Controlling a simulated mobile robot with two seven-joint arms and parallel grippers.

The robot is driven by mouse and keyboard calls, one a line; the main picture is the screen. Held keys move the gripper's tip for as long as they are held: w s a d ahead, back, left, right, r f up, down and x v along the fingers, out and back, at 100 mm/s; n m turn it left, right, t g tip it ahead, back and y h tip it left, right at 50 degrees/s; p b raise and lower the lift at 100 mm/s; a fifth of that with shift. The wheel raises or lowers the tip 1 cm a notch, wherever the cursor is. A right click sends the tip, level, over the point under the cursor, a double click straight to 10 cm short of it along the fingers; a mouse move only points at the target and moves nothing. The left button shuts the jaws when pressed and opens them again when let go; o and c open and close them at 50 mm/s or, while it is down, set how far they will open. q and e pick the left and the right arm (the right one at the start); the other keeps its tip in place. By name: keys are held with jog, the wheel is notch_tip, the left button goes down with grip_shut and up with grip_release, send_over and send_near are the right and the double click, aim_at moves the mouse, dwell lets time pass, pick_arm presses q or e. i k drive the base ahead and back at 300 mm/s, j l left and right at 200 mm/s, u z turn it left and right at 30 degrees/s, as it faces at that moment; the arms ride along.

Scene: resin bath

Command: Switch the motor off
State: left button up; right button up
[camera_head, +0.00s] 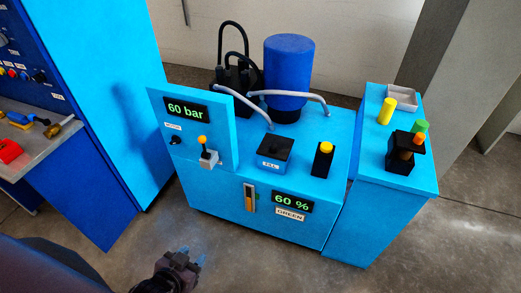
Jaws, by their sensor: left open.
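A blue machine stands in the middle with an upright panel (218,135). A small black knob (176,138) sits at the panel's lower left, under a small white label (172,126) that is too small to read surely. The knob's setting cannot be made out. Above it a display (187,109) reads 60 bar. A lever with an orange tip (203,141) stands on a grey block to the knob's right. My left gripper (190,259) is open and empty near the bottom edge, in front of the machine and apart from it. My right gripper is not in view.
A lower display (292,201) reads 60 %. A blue side cabinet (385,205) stands right. A workbench (38,148) is left. Floor before the machine is clear.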

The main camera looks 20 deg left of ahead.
aim_at(176, 139)
jog(key=u, duration=1.35)
